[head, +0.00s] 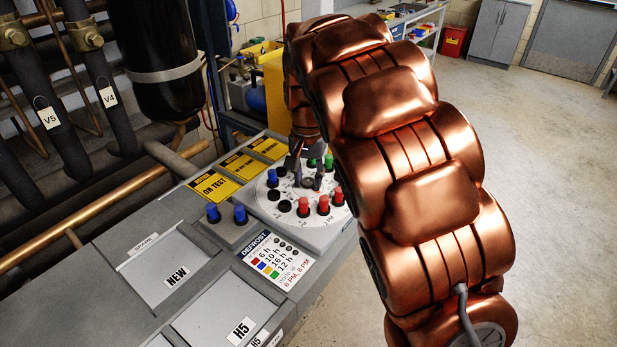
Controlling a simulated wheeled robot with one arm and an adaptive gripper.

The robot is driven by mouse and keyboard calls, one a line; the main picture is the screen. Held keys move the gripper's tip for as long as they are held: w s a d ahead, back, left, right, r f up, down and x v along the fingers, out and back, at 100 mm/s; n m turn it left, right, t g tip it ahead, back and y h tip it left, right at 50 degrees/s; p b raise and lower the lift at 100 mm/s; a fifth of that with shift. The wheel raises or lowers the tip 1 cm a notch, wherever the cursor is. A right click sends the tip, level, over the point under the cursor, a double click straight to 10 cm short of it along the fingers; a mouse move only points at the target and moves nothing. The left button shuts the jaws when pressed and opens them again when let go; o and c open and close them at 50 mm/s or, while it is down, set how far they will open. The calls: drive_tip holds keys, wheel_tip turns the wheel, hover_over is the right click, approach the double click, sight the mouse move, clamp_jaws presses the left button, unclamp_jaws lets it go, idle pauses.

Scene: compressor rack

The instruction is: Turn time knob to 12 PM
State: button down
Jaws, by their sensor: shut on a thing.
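The defrost timer is a white round dial (262,194) on a grey box, with coloured pegs around its rim. Red pegs (323,205) stand at the front right, a blue peg (272,177) at the left and green pegs (328,162) at the back right. The time knob (307,184) is a small dark piece at the dial's centre, mostly hidden by my fingers. My gripper (305,182) points down over the dial with its fingers around the knob, shut on it. The knob's pointing direction and the hour marks are too small to read.
My copper-coloured arm covers the right of the dial. Two blue pegs (227,213) stand on the box's left part. A defrost label (273,260) is in front. Yellow signs (215,187) lie behind. Dark pipes (60,120) fill the left. Open floor (550,200) is at right.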

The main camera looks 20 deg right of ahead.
sight(308, 181)
drive_tip(key=c, duration=0.8)
unclamp_jaws()
drive_tip(key=shift+o, duration=0.2)
wheel_tip(308, 181, up, 12)
